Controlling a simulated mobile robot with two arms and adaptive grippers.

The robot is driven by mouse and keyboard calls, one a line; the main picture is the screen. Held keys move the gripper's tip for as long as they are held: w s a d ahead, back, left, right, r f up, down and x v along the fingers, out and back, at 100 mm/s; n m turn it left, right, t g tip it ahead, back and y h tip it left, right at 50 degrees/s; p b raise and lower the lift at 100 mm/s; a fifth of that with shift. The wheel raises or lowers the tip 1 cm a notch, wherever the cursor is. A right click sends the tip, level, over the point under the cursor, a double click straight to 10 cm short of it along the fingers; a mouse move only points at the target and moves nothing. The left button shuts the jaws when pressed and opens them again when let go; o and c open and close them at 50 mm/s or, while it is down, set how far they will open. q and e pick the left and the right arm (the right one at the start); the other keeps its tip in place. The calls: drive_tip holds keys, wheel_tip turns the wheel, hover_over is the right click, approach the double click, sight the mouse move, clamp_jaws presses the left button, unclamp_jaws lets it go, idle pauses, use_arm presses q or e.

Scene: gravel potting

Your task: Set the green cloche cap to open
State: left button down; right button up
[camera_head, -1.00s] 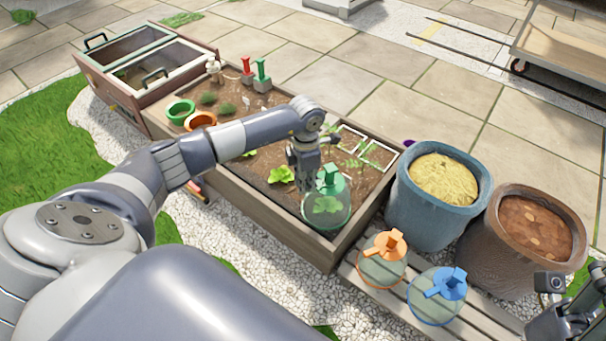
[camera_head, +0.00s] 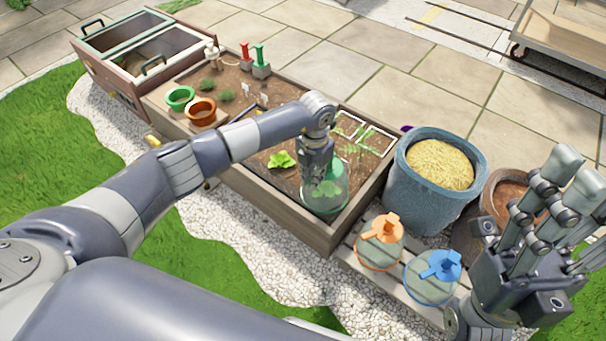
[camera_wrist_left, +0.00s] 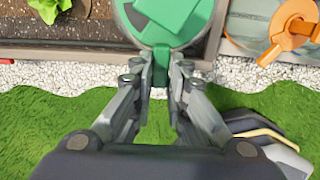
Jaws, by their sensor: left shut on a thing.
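The green cloche is a clear dome (camera_head: 338,194) over a leafy plant at the front right corner of the planter. In the left wrist view its green cap (camera_wrist_left: 178,14) shows at the top, with a tab pointing toward my fingers. My left gripper (camera_head: 316,165) is over the cloche and shut on that tab; the fingers (camera_wrist_left: 160,66) close on it from both sides. In the head view the gripper hides most of the cap. The cap's setting cannot be read. My right gripper (camera_head: 573,178) is raised at the right, open and empty.
The orange-capped cloche (camera_head: 380,243) and blue-capped cloche (camera_head: 436,276) stand on a slatted bench beside the planter (camera_head: 270,213). A blue pot (camera_head: 418,195) and a brown pot (camera_head: 470,240) stand to the right. My right gripper partly covers the brown pot.

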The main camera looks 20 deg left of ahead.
idle(0.3)
use_arm(q)
drive_tip(key=c, duration=1.6)
unclamp_jaws()
drive_tip(key=shift+o, duration=0.2)
wheel_tip(320, 180, up, 12)
drive_tip(key=shift+d, duration=0.1)
